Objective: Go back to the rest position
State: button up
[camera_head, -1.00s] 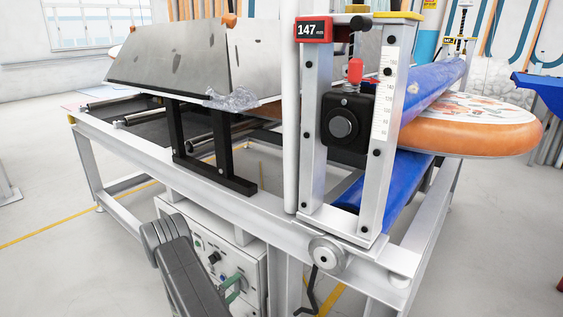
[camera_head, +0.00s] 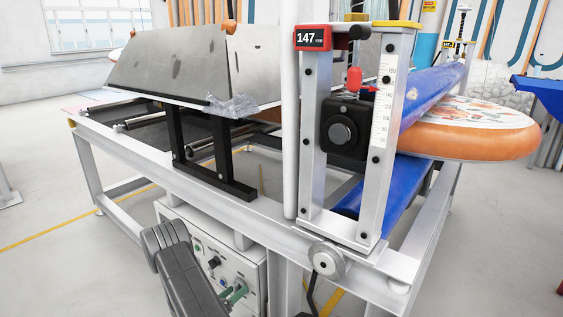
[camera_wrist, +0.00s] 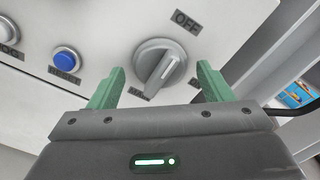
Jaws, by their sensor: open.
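My gripper (camera_wrist: 160,80) is open, with one green finger on each side of a grey rotary knob (camera_wrist: 160,66) on a pale control panel (camera_wrist: 100,30). The fingers look apart from the knob; their exact depth is hard to tell. The knob's ridge runs from upper right to lower left, with the label OFF at its upper right. Another label at the lower left is partly hidden. In the head view, my dark arm reaches down to the control box (camera_head: 172,212), and the green fingers (camera_head: 236,293) show small at its front.
A blue button (camera_wrist: 66,60) sits left of the knob. Above the box stands a metal frame (camera_head: 260,232) with blue rollers (camera_head: 385,203), a red 147 display (camera_head: 313,38), a handwheel (camera_head: 327,260) and an orange-edged board (camera_head: 465,140). Open floor lies at the left.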

jog(key=shift+m+p, duration=1.25)
jog(key=shift+m, duration=1.85)
